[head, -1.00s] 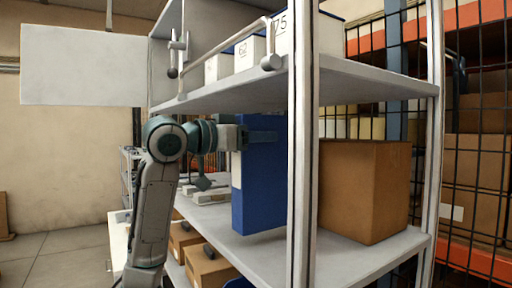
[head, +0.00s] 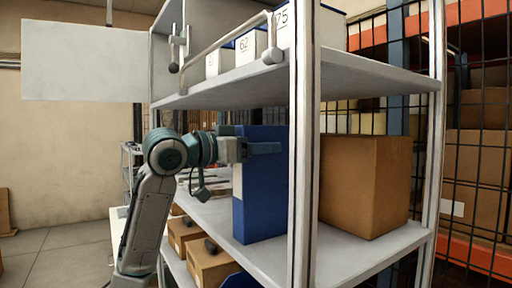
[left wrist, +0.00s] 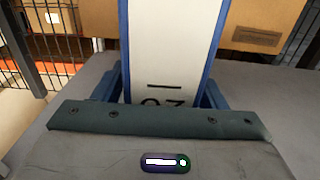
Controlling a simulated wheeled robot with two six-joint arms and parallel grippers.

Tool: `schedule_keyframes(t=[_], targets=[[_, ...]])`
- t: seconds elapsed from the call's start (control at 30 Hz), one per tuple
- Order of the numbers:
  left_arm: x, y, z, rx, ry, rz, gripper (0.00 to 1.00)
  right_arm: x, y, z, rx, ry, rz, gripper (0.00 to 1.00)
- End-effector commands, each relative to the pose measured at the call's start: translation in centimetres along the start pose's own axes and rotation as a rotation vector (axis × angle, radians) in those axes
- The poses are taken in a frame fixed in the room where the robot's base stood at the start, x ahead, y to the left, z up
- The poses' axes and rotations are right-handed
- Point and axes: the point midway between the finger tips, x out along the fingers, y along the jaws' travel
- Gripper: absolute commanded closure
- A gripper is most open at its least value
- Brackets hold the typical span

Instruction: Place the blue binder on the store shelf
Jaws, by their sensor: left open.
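The blue binder (head: 262,205) stands upright on the middle shelf board (head: 335,255), left of a brown box. In the left wrist view its white spine with blue edges (left wrist: 172,45) faces me, and its number is partly hidden by my gripper. My left gripper (head: 250,147) is open at the binder's upper part, with one finger along the side facing the head camera. In the left wrist view the fingers (left wrist: 162,90) lie on either side of the binder; I cannot tell whether they touch it. My right gripper is not in view.
The brown box (head: 365,185) stands right of the binder behind the front post (head: 303,150). An upper board (head: 370,72) with white numbered binders (head: 248,48) hangs above. Small boxes (head: 210,262) sit on the lower level. A wire mesh (head: 470,180) stands behind.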

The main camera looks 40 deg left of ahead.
Motion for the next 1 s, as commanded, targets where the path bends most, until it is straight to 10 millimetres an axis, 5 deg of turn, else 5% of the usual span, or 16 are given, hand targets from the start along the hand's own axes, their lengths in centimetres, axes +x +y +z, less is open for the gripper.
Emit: schedule_keyframes(t=[0.23, 0.63, 1.0], targets=[[-1.3, -0.1, 0.0, 0.002, 0.001, -0.003, 0.35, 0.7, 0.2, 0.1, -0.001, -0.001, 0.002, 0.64], [-7.7, -0.2, 0.2, 0.004, 0.000, -0.006, 0.35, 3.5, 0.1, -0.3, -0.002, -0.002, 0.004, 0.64], [-11.5, -0.1, 0.0, 0.000, 0.001, -0.002, 0.35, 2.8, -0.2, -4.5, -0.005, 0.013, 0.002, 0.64]])
